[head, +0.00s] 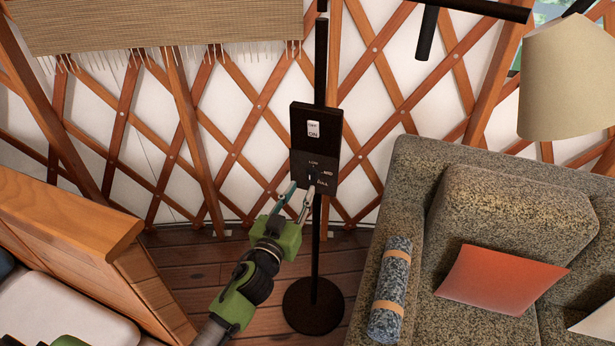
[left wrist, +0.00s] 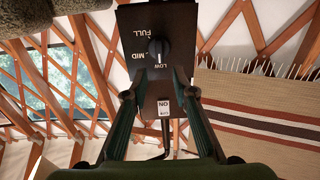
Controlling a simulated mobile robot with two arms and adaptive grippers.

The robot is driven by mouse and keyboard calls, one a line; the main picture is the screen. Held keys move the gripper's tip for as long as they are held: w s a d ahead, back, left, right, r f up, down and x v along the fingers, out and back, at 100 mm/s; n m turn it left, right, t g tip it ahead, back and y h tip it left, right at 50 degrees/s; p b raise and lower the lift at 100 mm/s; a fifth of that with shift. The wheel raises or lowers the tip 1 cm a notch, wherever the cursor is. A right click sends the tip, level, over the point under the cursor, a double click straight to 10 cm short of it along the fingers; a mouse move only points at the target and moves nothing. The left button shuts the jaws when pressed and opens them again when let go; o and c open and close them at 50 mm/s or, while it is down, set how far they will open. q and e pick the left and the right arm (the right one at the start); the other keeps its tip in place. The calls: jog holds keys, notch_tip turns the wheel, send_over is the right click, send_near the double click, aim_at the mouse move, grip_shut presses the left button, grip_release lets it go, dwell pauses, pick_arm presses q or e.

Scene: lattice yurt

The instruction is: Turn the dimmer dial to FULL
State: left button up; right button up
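A black control box (head: 316,150) is mounted on a thin black pole. A white OFF/ON switch (head: 313,129) sits in its upper part. Below that is the dimmer dial (head: 311,178), with LOW, MID and FULL labels around it. In the left wrist view the box is upside down and the dark round dial (left wrist: 158,50) shows plainly; its small pale mark seems to face the LOW side. My left gripper (head: 300,190) is at the lower part of the box. Its two fingers (left wrist: 160,78) are spread either side of the dial's line, with nothing between them. My right gripper is not seen.
The pole stands on a round black base (head: 313,305). A grey speckled sofa (head: 405,180) with an orange cushion (head: 497,279) is at the right. A wooden bench (head: 70,225) is at the left. A beige lampshade (head: 567,80) hangs upper right. Lattice wall stands behind.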

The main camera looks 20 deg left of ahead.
aim_at(310, 175)
pick_arm(q)
jog(key=w, duration=0.6)
jog(key=shift+d, duration=0.15)
grip_shut()
